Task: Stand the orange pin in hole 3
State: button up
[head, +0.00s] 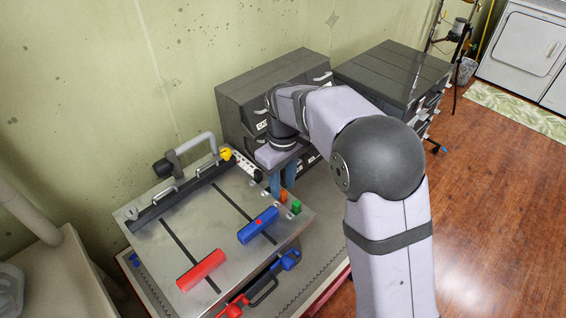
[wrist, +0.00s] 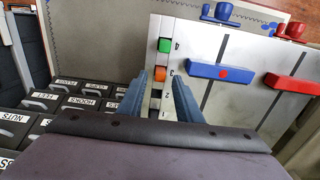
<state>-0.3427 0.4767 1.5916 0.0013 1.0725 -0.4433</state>
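The orange pin (wrist: 161,73) shows as an orange square on the white strip (wrist: 182,30), beside the printed 3. It appears to stand in that place, but its depth is hard to tell. It also shows in the head view (head: 283,196), just below my fingers. A green pin (wrist: 165,45) sits beside the 4. Dark holes show by the lower numbers. My gripper (wrist: 165,84) points down over the strip, its two blue fingers apart, one on each side of the strip near the orange pin. A gap shows between the pin and each finger. In the head view my gripper (head: 282,182) is partly hidden by my wrist.
A blue block (head: 258,226) and a red block (head: 201,270) lie on the metal plate (head: 180,238). A black bar (head: 180,190) runs along its back. Grey labelled drawer cabinets (head: 240,105) stand close behind my gripper.

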aim_at(283, 192)
notch_tip(283, 192, up, 10)
jog(key=b, duration=0.1)
jog(key=shift+r, duration=0.2)
jog(key=s+d+f+m, duration=0.4)
jog(key=s+d+f, duration=0.3)
jog(key=s, duration=0.3)
jog(key=s+d+f+m, duration=0.5)
jog(key=s+d+f, duration=0.3)
jog(key=s+f, duration=0.1)
jog(key=shift+s+d, duration=0.15)
jog(key=shift+s, duration=0.55)
